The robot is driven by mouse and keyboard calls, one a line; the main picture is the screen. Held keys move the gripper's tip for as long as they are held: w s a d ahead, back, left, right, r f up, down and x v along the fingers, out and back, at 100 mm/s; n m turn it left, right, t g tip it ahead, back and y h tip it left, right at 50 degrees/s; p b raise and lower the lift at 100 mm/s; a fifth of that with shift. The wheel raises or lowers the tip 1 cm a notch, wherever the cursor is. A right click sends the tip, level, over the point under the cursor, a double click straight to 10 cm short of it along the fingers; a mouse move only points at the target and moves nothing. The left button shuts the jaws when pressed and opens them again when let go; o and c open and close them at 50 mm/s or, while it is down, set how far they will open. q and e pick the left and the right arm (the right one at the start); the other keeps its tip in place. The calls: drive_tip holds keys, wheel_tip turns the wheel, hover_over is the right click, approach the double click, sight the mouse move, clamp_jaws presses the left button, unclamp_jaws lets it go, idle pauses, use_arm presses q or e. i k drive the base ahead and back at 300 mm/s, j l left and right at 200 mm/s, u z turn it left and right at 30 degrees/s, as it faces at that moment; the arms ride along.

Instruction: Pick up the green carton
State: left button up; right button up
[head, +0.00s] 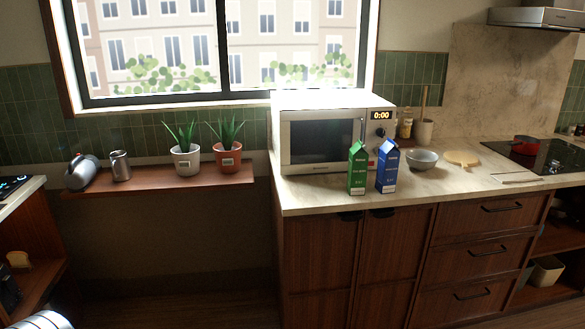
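The green carton (357,168) stands upright on the light countertop, near its front edge. It is in front of the right part of the white microwave (300,109). A blue carton (387,169) of similar shape stands upright close to its right. The green carton's front shows fully. Neither of my grippers is in view, and nothing is seen touching the carton.
A grey bowl (421,160) and a round wooden board (462,158) lie right of the cartons. A red pot (525,144) sits on the black cooktop (540,157). Two potted plants stand on the wooden shelf (160,181) at left. Bare countertop (310,195) lies left of the green carton.

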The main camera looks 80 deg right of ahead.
sight(358, 157)
drive_tip(key=z, duration=2.65)
drive_tip(key=i+l+z, duration=0.1)
drive_tip(key=z, duration=0.3)
drive_tip(key=i+l, duration=0.95)
drive_tip(key=i, duration=0.15)
